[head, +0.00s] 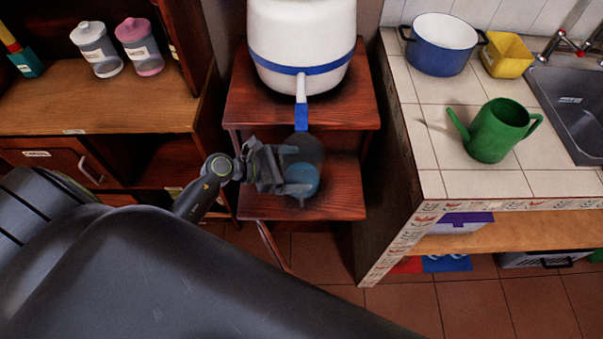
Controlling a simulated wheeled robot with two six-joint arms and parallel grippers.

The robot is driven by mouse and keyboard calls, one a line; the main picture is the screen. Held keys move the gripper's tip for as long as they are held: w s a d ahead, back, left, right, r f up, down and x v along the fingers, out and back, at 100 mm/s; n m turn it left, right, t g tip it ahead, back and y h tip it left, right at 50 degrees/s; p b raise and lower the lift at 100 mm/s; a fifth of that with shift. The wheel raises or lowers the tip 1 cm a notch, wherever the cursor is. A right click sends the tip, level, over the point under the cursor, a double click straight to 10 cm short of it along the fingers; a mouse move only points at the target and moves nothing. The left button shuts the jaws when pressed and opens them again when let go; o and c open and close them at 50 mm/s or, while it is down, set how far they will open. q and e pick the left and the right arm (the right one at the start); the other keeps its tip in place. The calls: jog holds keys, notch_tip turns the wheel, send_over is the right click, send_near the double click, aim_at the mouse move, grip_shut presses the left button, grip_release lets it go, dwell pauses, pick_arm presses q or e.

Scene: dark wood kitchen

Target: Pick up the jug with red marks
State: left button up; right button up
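A dark, see-through vessel (311,150) with blue in its lower part stands or hangs at the lower shelf of the red-brown stand, below the white dispenser's spout. It may be the jug, but I see no red marks on it. My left gripper (296,170) reaches in from the left and its fingers overlap the vessel. I cannot tell whether they touch or grip it. My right gripper is out of view.
The white dispenser (302,40) with a blue band sits on the wooden stand (250,108). At right, the tiled counter holds a green watering can (497,130), blue pot (438,50) and yellow container (507,57). Lidded jars (97,52) stand at upper left.

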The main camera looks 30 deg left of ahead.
pick_arm(q)
jog(key=shift+c, duration=1.3)
jog(key=shift+r, duration=0.15)
jog(key=f+b+v, duration=0.1)
jog(key=b+v, duration=0.1)
jog(key=v, duration=0.6)
jog(key=a+f+b+v, duration=0.1)
jog(key=f+b+v, duration=0.1)
jog(key=v, duration=0.7)
jog(key=shift+s+a+b, duration=0.25)
jog(key=shift+s+b, duration=0.3)
jog(key=shift+s, duration=0.05)
